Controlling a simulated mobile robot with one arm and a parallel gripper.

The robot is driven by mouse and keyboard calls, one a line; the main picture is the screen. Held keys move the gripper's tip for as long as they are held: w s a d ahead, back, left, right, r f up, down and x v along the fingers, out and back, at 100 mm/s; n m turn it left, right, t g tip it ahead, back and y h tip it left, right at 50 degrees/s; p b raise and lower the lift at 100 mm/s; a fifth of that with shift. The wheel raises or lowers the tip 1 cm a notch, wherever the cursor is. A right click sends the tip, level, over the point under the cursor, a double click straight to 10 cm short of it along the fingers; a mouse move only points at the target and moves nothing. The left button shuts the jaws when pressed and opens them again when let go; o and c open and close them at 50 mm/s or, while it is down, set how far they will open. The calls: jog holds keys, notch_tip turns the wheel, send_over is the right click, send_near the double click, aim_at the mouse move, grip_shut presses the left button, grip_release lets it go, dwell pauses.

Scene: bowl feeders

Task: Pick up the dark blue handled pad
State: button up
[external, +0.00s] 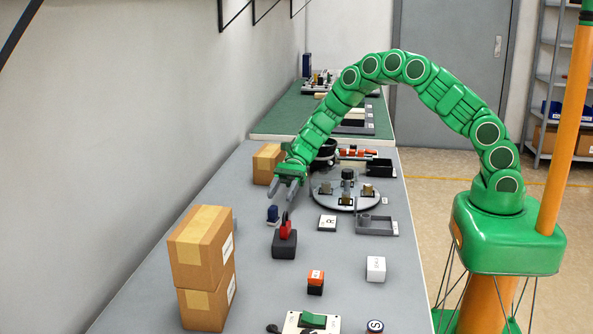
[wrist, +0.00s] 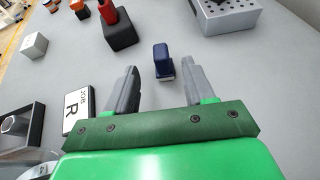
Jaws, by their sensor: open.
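The dark blue handled pad (external: 273,214) stands on the grey table, near the middle of its width. In the wrist view the pad (wrist: 163,62) is upright, with a dark blue top and a paler base. My gripper (external: 282,194) is open and empty, pointing down above and just behind the pad in the external view. In the wrist view the pad appears between the two grey fingers, near their tips, with space on both sides. No contact shows, and the remaining height is hard to judge.
A black block with a red handle (external: 284,243) stands close in front of the pad. An R card (external: 327,222) lies to the right. A round turntable (external: 345,190) is behind it. Stacked cartons (external: 203,265) stand at left. A grey perforated box (wrist: 228,14) shows in the wrist view.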

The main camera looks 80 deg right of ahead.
aim_at(275, 206)
jog(key=shift+f+x, duration=0.2)
jog(key=shift+x, duration=1.65)
jog(key=shift+f+x, duration=0.2)
jog(key=shift+x, duration=1.65)
jog(key=shift+d, duration=0.15)
grip_shut()
